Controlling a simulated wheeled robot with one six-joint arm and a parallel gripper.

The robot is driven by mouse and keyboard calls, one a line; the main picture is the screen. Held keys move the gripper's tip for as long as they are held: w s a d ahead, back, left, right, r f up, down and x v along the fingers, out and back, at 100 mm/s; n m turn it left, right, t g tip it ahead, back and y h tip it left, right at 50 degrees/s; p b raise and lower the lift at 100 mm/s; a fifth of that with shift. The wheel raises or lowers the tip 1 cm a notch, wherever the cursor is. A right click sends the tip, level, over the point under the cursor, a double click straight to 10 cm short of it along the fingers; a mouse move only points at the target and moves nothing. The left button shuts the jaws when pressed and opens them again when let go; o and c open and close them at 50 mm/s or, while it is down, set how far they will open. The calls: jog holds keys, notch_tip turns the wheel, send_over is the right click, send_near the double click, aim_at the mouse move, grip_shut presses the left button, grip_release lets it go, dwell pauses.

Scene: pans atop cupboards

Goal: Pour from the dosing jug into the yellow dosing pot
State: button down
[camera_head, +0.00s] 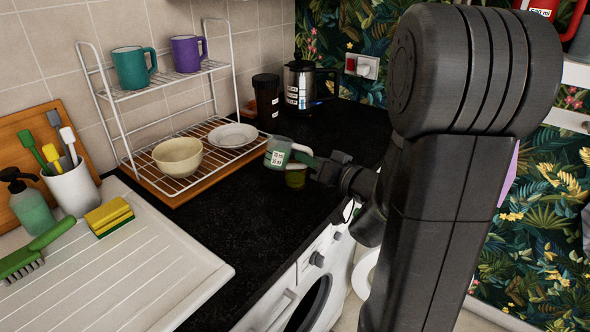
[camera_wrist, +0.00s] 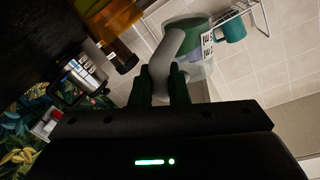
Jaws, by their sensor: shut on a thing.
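The dosing jug (camera_head: 277,150) is a small grey-green jug with a white volume label. My gripper (camera_head: 314,163) is shut on its pale handle and holds it above the black worktop. The jug looks roughly upright, perhaps slightly tilted; its contents cannot be seen.
A wire rack (camera_head: 180,166) with a cream bowl (camera_head: 178,157), a plate (camera_head: 233,135) and two mugs stands left of the jug. A black cup (camera_head: 266,97) and a kettle (camera_head: 299,83) stand behind. The worktop (camera_head: 240,218) in front is clear.

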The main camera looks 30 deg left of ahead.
jog(key=r+n, duration=0.1)
jog(key=s+r+n, duration=0.1)
jog(key=r+n+b, duration=0.1)
jog(key=r+n, duration=0.1)
jog(key=shift+s, duration=0.25)
dwell(0.3)
jog(key=shift+f, duration=0.1)
